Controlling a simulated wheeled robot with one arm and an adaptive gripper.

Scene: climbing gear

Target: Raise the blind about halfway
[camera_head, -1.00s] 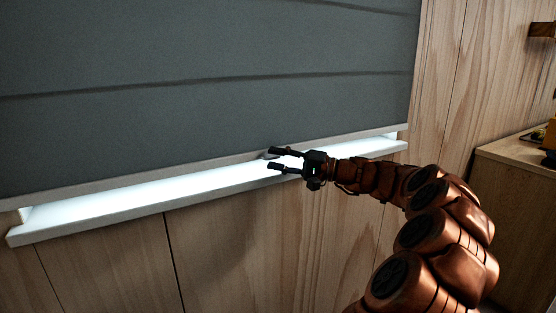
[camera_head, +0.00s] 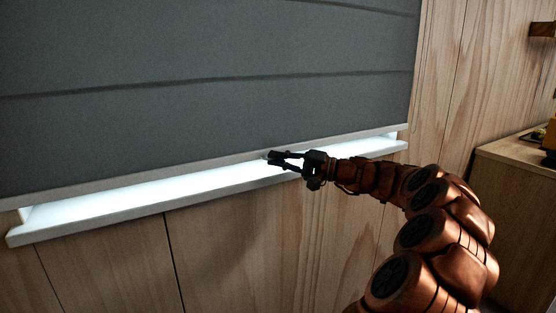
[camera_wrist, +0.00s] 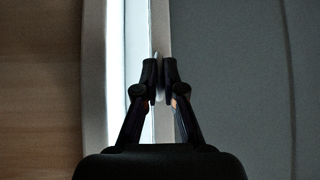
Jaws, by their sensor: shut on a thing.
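The dark grey blind (camera_head: 210,110) hangs almost to the sill, with a pale bottom rail (camera_head: 130,176) along its lower edge. A narrow bright gap shows between the rail and the white sill (camera_head: 100,226). My gripper (camera_head: 272,158) is at the rail, right of its middle, with its fingers closed together. In the wrist view the fingertips (camera_wrist: 160,68) are shut on a small pale tab (camera_wrist: 157,60) at the rail's edge. The fingers hide most of the tab. The blind also shows in the wrist view (camera_wrist: 235,60), on the right.
Wood-panelled wall (camera_head: 240,250) lies below and to the right of the window. A wooden cabinet (camera_head: 515,150) with a yellow and dark item on it stands at the right. A small wooden shelf (camera_head: 542,29) is above it. The space in front of the blind is clear.

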